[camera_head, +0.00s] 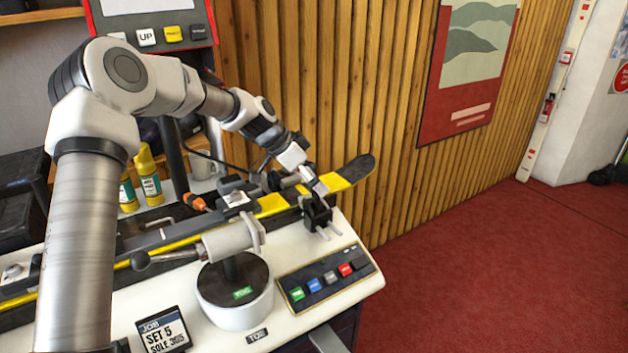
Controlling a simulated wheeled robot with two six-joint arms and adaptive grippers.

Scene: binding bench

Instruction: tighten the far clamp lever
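My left arm reaches in from the left, over the bench. Its gripper (327,231) points down beside the ski, near the ski's dark tip end; whether its fingers are open is too small to tell. A black and yellow ski (337,182) lies along the bench. A dark clamp-like block with a pale top (236,198) sits at the ski's far part, with an orange handle (195,202) beside it. I cannot tell which part is the far clamp's lever. A similar block (14,272) is at the left edge. My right gripper is not in view.
A job display (163,332), glue bottles (149,172) and a mug (203,166) are nearby. A slatted wall is behind.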

